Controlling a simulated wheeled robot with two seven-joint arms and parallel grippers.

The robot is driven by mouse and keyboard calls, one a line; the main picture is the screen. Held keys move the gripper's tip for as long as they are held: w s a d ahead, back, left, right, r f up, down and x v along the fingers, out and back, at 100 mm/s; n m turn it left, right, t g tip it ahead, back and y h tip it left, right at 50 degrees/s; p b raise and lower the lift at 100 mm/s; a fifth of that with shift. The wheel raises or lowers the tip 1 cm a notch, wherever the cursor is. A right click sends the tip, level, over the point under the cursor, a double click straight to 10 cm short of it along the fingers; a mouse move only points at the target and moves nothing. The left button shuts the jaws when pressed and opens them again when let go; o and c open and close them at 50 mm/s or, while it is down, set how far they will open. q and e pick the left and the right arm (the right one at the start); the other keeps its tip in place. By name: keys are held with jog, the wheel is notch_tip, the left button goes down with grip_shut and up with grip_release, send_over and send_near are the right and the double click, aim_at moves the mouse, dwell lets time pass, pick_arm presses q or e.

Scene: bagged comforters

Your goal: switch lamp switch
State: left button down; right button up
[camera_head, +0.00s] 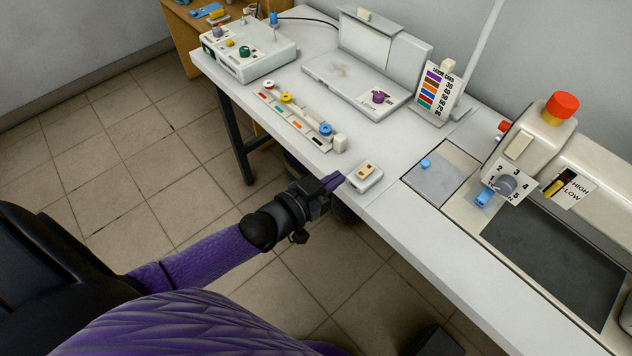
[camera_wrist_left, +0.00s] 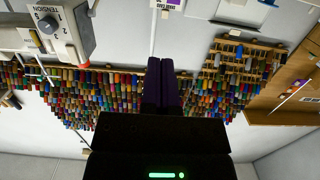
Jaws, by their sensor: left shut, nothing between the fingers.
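A small white switch box (camera_head: 366,178) with a tan rocker on top lies near the front edge of the white table (camera_head: 400,190). I take it to be the lamp switch. My left gripper (camera_head: 334,181), with purple fingers, is shut and empty. Its fingertips are just left of the box, at the table's front edge; I cannot tell if they touch it. In the left wrist view, the shut fingers (camera_wrist_left: 162,85) point up the picture, and I cannot make out the switch there. My right gripper is not in view.
A strip with coloured knobs (camera_head: 300,117) lies left of the switch. A flat device with a purple knob (camera_head: 378,97) stands behind it. A sewing machine with a numbered dial (camera_head: 507,186) stands at right. The wrist view shows racks of thread spools (camera_wrist_left: 110,100).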

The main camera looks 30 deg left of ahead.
pick_arm(q)
jog(key=v, duration=0.4)
jog(key=shift+s+f+p, duration=0.1)
jog(key=shift+p, duration=0.25)
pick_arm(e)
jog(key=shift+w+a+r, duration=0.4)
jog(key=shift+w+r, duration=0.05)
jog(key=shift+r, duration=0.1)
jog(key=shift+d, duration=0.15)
